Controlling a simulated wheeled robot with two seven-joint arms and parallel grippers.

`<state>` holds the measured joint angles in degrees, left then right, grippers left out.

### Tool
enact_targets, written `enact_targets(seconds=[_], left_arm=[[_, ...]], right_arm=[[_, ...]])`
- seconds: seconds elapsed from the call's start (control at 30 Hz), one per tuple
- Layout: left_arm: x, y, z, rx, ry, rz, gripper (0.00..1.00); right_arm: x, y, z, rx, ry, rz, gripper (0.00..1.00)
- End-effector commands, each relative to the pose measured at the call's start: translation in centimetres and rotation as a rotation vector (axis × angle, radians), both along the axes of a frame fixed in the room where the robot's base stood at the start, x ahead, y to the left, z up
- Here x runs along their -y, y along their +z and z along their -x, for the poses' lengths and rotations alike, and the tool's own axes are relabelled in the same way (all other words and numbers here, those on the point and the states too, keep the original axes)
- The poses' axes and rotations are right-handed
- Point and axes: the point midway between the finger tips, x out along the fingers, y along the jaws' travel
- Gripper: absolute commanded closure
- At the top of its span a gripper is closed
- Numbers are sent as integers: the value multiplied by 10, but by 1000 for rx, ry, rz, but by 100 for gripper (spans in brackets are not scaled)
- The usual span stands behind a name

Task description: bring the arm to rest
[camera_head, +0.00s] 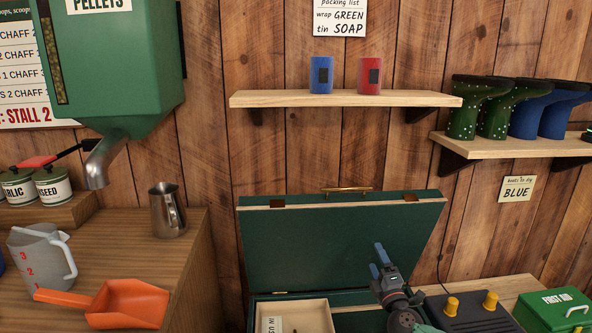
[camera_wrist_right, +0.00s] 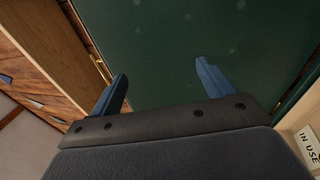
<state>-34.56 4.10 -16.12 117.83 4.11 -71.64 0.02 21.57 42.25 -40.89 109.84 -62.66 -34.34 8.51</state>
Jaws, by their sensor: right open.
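My right gripper (camera_head: 380,260) is in front of the open lid of a green trunk (camera_head: 330,240) in the head view. Its two blue fingers point up and stand apart with nothing between them. In the right wrist view the open fingers (camera_wrist_right: 163,85) show against the dark green lid (camera_wrist_right: 180,40). I cannot tell how far the fingertips are from the lid. My left gripper is not in view.
A counter at left carries an orange scoop (camera_head: 128,303), a measuring jug (camera_head: 40,257) and a metal pitcher (camera_head: 167,210). A first-aid box (camera_head: 553,309) is at lower right.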

Motion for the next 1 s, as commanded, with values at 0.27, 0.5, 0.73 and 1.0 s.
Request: enact_targets(seconds=[0.27, 0.5, 0.73, 1.0], left_arm=[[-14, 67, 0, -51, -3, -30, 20], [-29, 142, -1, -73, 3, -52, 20], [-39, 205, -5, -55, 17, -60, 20], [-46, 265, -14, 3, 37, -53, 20]], right_arm=[[24, 1, 44, -257, -336, -452, 20], [4, -49, 139, -714, -553, -777, 20], [-37, -74, 235, -1080, -604, -977, 20], [-71, -73, 320, -1299, -581, -1170, 20]])
